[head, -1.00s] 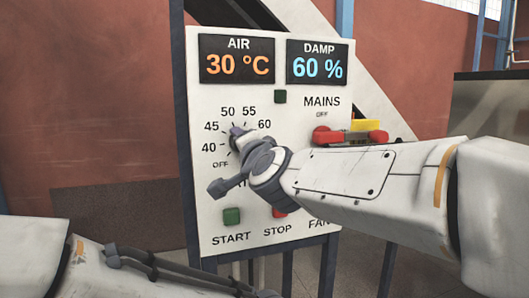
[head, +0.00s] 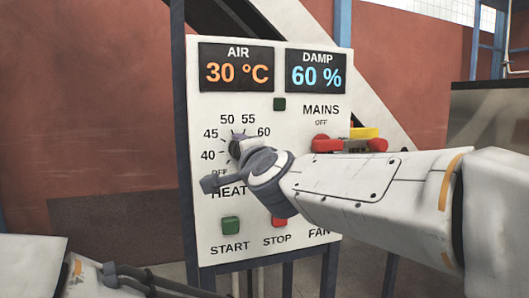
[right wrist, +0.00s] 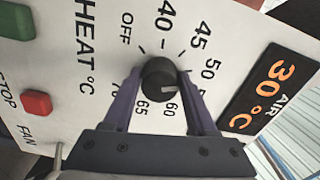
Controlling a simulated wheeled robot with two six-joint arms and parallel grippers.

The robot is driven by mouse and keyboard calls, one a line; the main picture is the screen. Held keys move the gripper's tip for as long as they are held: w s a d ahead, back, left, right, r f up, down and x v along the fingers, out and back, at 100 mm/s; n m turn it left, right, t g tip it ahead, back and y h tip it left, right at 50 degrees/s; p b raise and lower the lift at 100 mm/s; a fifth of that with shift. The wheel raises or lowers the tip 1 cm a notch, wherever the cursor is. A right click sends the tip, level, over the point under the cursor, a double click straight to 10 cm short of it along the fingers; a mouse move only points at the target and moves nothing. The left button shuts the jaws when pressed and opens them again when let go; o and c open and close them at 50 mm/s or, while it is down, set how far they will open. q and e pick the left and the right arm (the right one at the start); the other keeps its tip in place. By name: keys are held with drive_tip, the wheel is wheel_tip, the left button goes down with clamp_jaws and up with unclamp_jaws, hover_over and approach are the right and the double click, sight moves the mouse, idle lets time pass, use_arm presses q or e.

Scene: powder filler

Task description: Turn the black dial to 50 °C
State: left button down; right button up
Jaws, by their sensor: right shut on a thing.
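The black dial (head: 236,149) sits on the white control panel, with a temperature scale around it. It also shows in the right wrist view (right wrist: 158,76). My right gripper (head: 243,152) is shut on the dial, one finger on either side in the right wrist view (right wrist: 160,82). The AIR display (head: 237,68) reads 30 °C.
The DAMP display (head: 317,71) reads 60 %. A red MAINS handle (head: 328,144) with a yellow part is right of the dial, close above my right arm. The green START button (head: 230,225) and red STOP button (head: 279,222) are below. Free space lies left of the panel.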

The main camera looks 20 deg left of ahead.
drive_tip(key=o, duration=1.4)
drive_tip(key=shift+c, duration=0.2)
drive_tip(key=v, duration=1)
drive_tip(key=shift+d, duration=0.25)
drive_tip(key=shift+s+f, duration=0.1)
drive_tip(key=shift+s, duration=0.05)
